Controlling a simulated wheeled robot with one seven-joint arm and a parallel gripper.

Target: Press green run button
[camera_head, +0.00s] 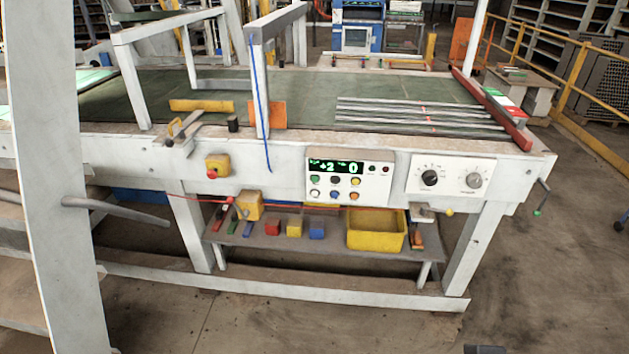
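A white control panel (379,186) is on the front of the long conveyor bench, near the middle of the camera_head view. Its dark display (336,167) shows green characters that look like "+2" and "0". A small green button (372,169) is just right of the display, beside a small red one (385,170). Below are two rows of small coloured buttons, including a blue one (335,194); their labels are too small to read. I cannot make out my gripper in this view. A dark shape (486,349) is cut off at the bottom edge, and I cannot tell what it is.
A dial panel (452,176) is right of the control panel. A yellow box with a red button (217,167) is to the left. A low shelf (285,243) holds coloured blocks and a yellow bin (376,231). A white post (55,180) stands at left. The floor in front is clear.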

